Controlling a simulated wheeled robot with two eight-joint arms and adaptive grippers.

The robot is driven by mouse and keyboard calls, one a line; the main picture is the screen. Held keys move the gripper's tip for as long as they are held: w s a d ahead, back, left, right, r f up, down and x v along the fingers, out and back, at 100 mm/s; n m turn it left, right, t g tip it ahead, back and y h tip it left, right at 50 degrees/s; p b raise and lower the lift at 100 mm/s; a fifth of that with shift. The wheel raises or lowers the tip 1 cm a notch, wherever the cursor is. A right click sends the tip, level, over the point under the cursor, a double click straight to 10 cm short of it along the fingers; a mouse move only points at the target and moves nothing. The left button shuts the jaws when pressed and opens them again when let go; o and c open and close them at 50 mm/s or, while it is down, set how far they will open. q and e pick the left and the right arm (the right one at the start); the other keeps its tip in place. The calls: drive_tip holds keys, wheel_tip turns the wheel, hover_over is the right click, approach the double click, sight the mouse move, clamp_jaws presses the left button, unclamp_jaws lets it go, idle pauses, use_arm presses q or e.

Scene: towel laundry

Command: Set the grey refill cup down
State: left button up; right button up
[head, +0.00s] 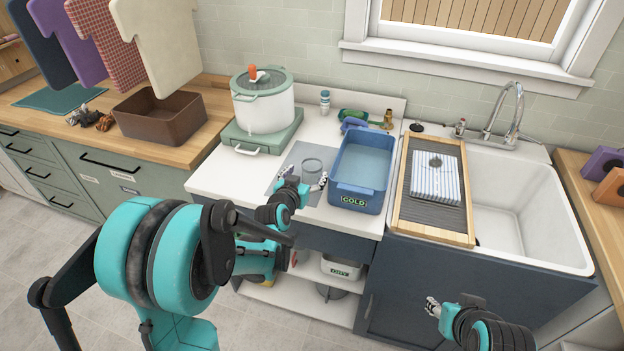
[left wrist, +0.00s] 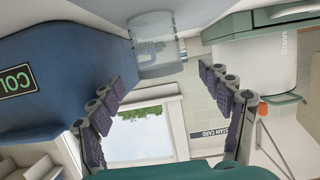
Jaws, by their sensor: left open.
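The grey refill cup (head: 312,166) is see-through and stands on a grey mat (head: 285,178) on the white counter, between the pot and the blue tub. My left gripper (head: 306,179) is open at the near side of the cup, its fingers spread apart. In the left wrist view, which is upside down, the cup (left wrist: 155,45) shows beyond the open fingers, with nothing gripped between them. My right gripper (head: 433,307) is low at the bottom right, in front of the cabinet; its fingers are too small to read.
A blue tub (head: 344,188) marked COLD stands right of the cup. A lidded white pot (head: 264,108) sits on a green stove (head: 248,137) behind left.

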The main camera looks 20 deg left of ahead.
sight(315, 163)
use_arm(q)
drive_tip(key=b+x, duration=0.2)
drive_tip(key=x, duration=0.3)
drive_tip(key=shift+w, duration=0.4)
drive_tip(key=shift+s+r, duration=0.1)
drive_tip(key=shift+r, duration=0.05)
drive_tip(key=shift+c, duration=1.1)
drive_tip(key=c, duration=1)
drive_tip(key=shift+o, duration=0.2)
